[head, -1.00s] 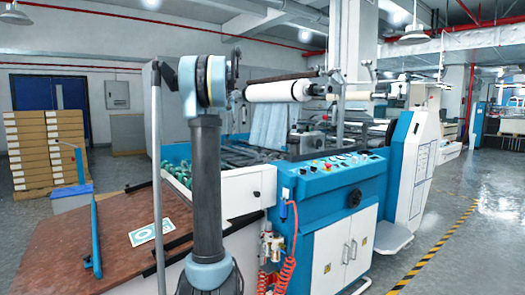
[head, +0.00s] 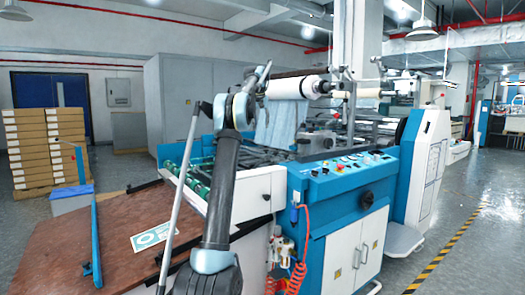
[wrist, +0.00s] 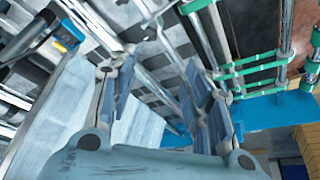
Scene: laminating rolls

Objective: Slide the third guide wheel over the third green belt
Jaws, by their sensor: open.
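Several green belts (wrist: 252,60) run over metal rollers at the upper right of the wrist view. In the head view, the green belts (head: 195,178) show small on the machine's feeding end, partly behind my arm. I cannot tell which is the third. No guide wheel can be made out clearly in either view. My gripper (wrist: 160,72) is open in the wrist view, with its two fingers apart and nothing seen between them. It is over the machine's bars and slats, left of the green belts. In the head view the gripper is too small to read.
The blue and white laminating machine (head: 335,195) has a control panel on its near side. A brown board (head: 125,225) slopes at the left. A white roll (head: 295,87) hangs above the machine. Stacked boxes (head: 30,150) stand far left. Open floor lies at the right.

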